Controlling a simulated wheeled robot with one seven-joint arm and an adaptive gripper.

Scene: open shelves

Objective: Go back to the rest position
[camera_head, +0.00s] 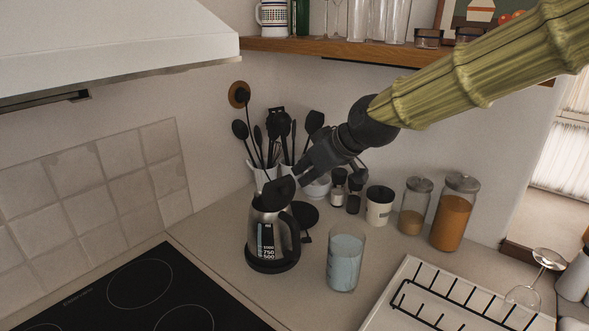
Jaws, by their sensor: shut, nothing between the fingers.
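My gripper (304,172) is at the end of my arm, which reaches in from the upper right. It is dark and points down and left, over the counter. Its fingers look closed, with nothing seen between them. The fingertips are just above and right of the lid of a steel and black kettle (266,232). I cannot tell from this view whether they touch it.
A blue glass (345,262) stands right of the kettle. Utensils in white holders (264,172), a cup (379,208) and jars (454,214) line the wall. A wooden shelf (300,47) hangs above. A dish rack (440,300) and a cooktop (140,290) are in front.

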